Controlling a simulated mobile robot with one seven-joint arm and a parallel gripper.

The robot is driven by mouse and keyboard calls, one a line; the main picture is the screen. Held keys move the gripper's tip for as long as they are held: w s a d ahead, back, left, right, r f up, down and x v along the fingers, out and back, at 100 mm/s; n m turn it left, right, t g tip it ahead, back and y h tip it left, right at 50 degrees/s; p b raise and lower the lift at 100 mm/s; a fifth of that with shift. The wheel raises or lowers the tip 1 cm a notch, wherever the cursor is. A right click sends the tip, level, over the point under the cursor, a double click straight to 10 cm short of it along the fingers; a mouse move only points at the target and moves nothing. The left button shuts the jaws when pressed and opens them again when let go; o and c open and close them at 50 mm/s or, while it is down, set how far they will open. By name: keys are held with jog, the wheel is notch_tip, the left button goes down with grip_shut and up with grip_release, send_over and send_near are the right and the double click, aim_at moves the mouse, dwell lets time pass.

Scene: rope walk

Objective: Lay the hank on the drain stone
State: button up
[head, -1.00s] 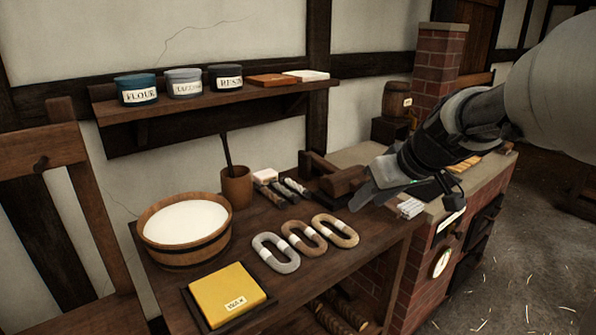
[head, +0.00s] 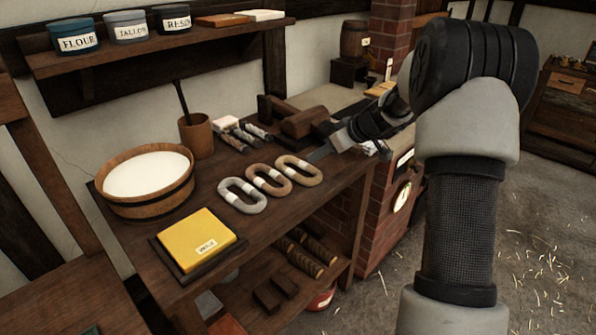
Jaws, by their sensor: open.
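Three looped hanks lie in a row on the dark wooden bench: a grey one (head: 234,203), a brownish one (head: 262,187) and a tan one (head: 310,180), each with a pale band around it. My gripper (head: 322,150) is open and empty, just beyond and right of the tan hank. The gripper is seen from the side, and its far finger is partly hidden. No thing is clearly marked as the drain stone. A pale stone top (head: 335,97) runs along the brickwork behind my arm, partly covered by it.
A wooden tub of white stuff (head: 148,176) and a yellow wax block (head: 196,240) stand at the bench's left. A cup with a stick (head: 196,136), several dark tools (head: 240,137) and a wooden block (head: 305,121) are at the back. A shelf (head: 150,45) hangs above.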

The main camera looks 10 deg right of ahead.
aim_at(305, 163)
jog(key=x, duration=0.7)
jog(key=shift+a+f, duration=0.2)
jog(key=shift+f, duration=0.1)
grip_shut()
